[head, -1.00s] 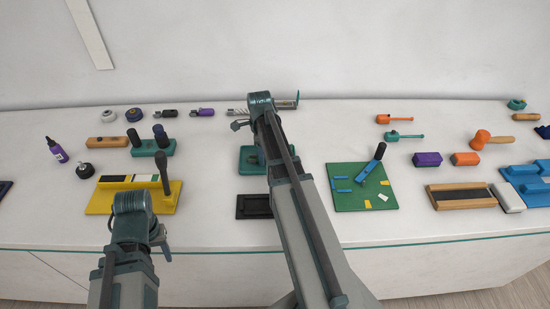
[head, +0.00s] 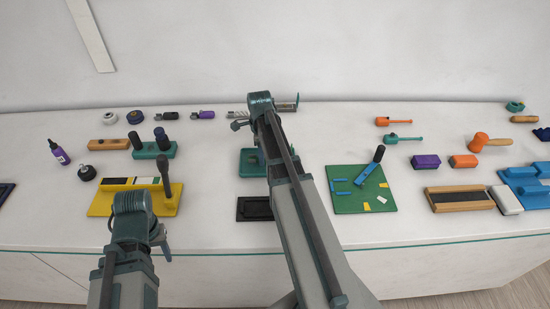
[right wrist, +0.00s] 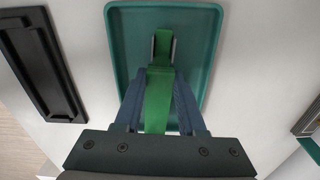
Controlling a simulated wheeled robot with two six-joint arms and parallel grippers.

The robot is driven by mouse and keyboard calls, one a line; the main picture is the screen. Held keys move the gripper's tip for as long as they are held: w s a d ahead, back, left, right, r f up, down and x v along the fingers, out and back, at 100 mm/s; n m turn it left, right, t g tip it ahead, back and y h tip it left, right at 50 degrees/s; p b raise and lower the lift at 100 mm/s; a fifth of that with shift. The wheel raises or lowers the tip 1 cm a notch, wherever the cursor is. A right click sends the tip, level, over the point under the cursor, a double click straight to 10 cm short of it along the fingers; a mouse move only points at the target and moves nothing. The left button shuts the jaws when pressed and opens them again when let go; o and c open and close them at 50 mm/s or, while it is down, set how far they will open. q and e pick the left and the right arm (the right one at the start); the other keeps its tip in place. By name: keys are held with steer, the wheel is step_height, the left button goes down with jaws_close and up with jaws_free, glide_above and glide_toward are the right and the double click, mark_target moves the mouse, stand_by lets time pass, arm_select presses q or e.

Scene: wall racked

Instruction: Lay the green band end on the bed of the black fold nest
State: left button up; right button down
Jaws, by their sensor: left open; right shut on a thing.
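The green band (right wrist: 158,100) runs lengthwise between the finger pads of my right gripper (right wrist: 160,75) in the right wrist view. The gripper is shut on it, over a teal tray (right wrist: 205,60). The band's far end lies near a small grey slotted part on the tray. The black fold nest (right wrist: 42,65) lies beside the tray on the left; the head view shows it flat near the front of the table (head: 254,208). My left gripper (head: 160,240) is mostly hidden by its own arm in the head view, at the front edge by the yellow board, and is open.
A yellow board (head: 98,204) with an upright dark handle stands beside my left arm. A green board (head: 350,203) with a blue lever lies right of my right arm. Several tools and blocks line the back. White table between the yellow board and the nest is clear.

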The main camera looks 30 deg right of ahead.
steer(key=shift+r+p, duration=2.05)
steer(key=shift+r, duration=0.35)
arm_select(q)
step_height(320, 180, up, 5)
steer(key=shift+f, duration=0.2)
